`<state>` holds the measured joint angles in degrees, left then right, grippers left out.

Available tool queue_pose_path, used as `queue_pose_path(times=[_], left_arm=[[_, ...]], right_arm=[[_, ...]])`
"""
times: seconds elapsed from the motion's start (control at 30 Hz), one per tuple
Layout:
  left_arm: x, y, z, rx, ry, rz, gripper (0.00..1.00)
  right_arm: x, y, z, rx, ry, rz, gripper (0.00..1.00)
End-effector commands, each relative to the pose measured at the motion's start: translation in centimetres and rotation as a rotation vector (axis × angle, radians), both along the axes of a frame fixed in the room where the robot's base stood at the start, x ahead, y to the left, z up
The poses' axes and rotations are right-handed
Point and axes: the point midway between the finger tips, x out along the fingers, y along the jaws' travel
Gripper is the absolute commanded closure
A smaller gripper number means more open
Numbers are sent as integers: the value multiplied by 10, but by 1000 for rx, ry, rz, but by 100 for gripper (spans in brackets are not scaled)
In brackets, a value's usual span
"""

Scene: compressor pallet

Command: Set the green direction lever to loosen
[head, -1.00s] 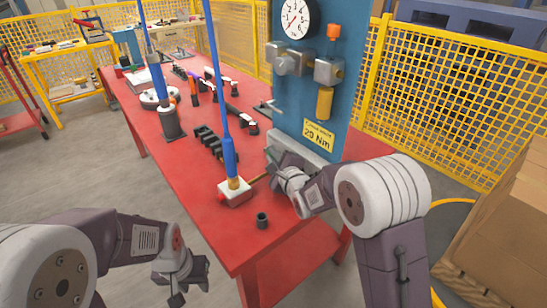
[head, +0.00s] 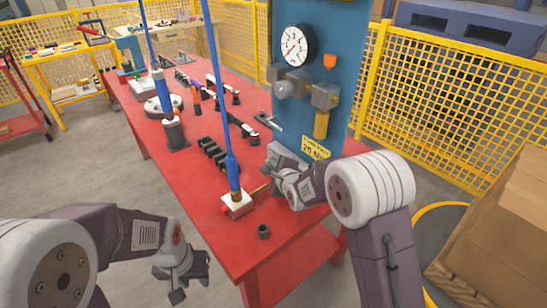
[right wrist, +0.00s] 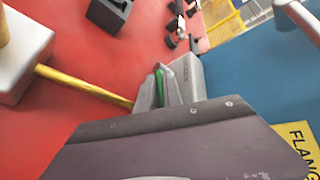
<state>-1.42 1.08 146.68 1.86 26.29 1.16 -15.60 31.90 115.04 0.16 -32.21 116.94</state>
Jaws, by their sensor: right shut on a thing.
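The green direction lever (right wrist: 160,84) shows as a thin green strip between the fingertips in the right wrist view; most of it is hidden. My right gripper (right wrist: 163,88) is shut on it. In the head view my right gripper (head: 272,166) is at the foot of the blue panel, beside a grey block, and its fingers largely hide the lever. I cannot read the lever's setting. My left gripper (head: 184,279) is open and empty, off the table's near left edge.
A white block (head: 237,204) under a blue tool stands left of my right gripper, with a brass rod (right wrist: 82,84) reaching towards it. A dark cup (head: 263,232) stands near the red table's front edge. The blue panel (head: 345,62) carries a gauge (head: 297,45) and valves.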

Motion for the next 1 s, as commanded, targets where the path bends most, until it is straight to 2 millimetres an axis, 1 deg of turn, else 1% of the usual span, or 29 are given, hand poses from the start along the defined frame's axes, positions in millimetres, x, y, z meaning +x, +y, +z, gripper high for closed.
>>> queue_pose_path(times=[0.03, 0.2, 0.5, 0.6, 0.7, 0.83, 1.0], left_arm=[[0, 0, 27, 0, 0, 0, 64], [0, 0, 64, 0, 0, 0, 64], [0, 0, 126, 0, 0, 0, 64], [0, 0, 140, 0, 0, 0, 64], [0, 0, 150, 0, 0, 0, 64], [0, 0, 157, 0, 0, 0, 64], [0, 0, 158, 0, 0, 0, 64]], right_arm=[[0, 1, 15, -23, 36, 0, 100], [2, 2, 18, -96, 136, 2, 100], [4, 4, 21, -183, 255, 2, 100], [4, 5, 20, -201, 281, 3, 100], [5, 5, 19, -216, 298, 2, 100], [5, 5, 16, -226, 313, 2, 100], [6, 5, 14, -230, 319, 2, 100]])
